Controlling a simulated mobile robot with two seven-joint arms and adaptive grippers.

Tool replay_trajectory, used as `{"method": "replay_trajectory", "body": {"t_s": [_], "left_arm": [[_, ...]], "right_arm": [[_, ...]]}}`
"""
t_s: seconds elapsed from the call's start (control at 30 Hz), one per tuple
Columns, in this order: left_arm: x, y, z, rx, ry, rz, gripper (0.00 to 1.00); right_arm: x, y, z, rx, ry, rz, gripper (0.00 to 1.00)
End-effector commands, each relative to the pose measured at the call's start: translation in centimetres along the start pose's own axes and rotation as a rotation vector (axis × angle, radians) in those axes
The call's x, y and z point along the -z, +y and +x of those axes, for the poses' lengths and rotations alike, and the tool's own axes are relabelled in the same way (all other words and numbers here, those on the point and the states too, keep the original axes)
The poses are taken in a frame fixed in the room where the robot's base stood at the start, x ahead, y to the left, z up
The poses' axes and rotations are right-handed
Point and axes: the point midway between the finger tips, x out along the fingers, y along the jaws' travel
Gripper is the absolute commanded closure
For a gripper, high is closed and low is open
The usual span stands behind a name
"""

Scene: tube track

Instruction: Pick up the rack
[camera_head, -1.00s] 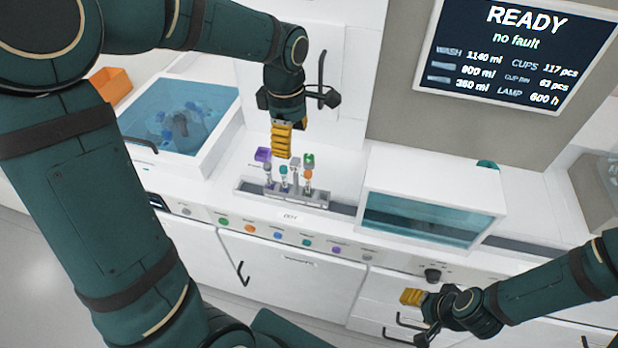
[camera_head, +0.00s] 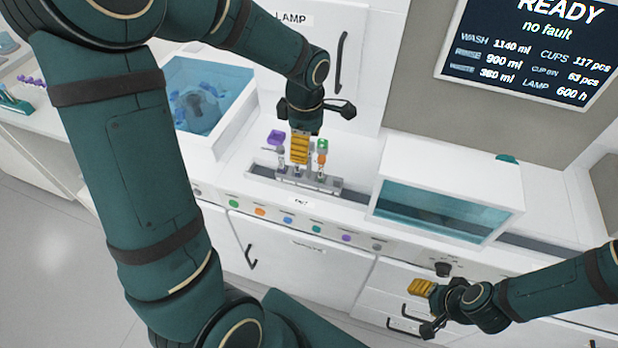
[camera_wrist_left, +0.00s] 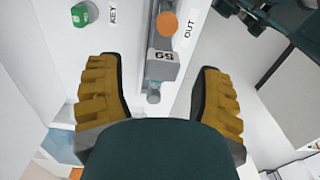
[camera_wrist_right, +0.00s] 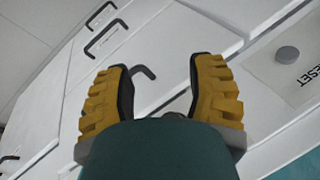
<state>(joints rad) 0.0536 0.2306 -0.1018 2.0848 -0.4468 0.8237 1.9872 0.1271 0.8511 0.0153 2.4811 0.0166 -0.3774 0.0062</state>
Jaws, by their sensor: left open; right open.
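The grey rack (camera_head: 322,184) sits in a slot on the white bench in the head view, holding several tubes with coloured caps. An orange-capped tube (camera_head: 322,161) stands toward its right end. My left gripper (camera_head: 299,162) points down over the rack and hides part of it. In the left wrist view, its yellow fingers (camera_wrist_left: 160,95) are open either side of a grey block marked 59 (camera_wrist_left: 163,64) and an orange cap (camera_wrist_left: 167,24). I cannot tell whether they touch. My right gripper (camera_head: 415,287) is open and empty, before the drawers at lower right.
A blue-windowed box (camera_head: 440,210) stands right of the rack. A blue-covered basin (camera_head: 205,95) is at left. A purple block (camera_head: 277,137) and a green cap (camera_head: 322,144) are behind the rack. Drawer handles (camera_wrist_right: 100,38) are near my right gripper.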

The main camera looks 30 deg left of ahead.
Motion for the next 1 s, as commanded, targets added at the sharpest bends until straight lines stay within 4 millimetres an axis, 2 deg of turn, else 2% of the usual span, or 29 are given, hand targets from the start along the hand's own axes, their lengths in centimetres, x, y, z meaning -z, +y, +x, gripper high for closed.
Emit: {"method": "replay_trajectory", "body": {"t_s": [0.1, 0.23, 0.57, 0.7, 0.73, 0.77, 1.0], "left_arm": [[-0.7, -0.2, 1.9, 0.004, 0.001, 0.002, 0.33], [-0.6, -0.2, 3.3, 0.002, 0.0, 0.0, 0.33], [-0.6, -0.1, 3.7, 0.0, 0.0, 0.0, 0.35], [-0.6, -0.1, 3.6, 0.0, 0.0, 0.0, 0.84], [-0.6, -0.1, 3.6, 0.0, 0.0, 0.0, 0.95], [-0.6, -0.1, 3.6, 0.0, 0.0, 0.0, 1.0], [-0.6, -0.1, 3.6, 0.0, 0.0, 0.0, 1.0]], "right_arm": [[-0.1, 0.1, 0.2, 0.0, -0.003, -0.001, 0.45], [-0.2, 0.1, 0.4, 0.0, -0.004, -0.001, 0.45], [-0.2, 0.1, 0.4, 0.001, -0.005, -0.001, 0.45], [-0.2, 0.1, 0.4, 0.001, -0.005, -0.001, 0.45], [-0.2, 0.1, 0.4, 0.001, -0.005, -0.001, 0.45], [-0.2, 0.1, 0.4, 0.001, -0.005, -0.001, 0.45], [-0.2, 0.1, 0.4, 0.001, -0.005, -0.001, 0.45]]}}
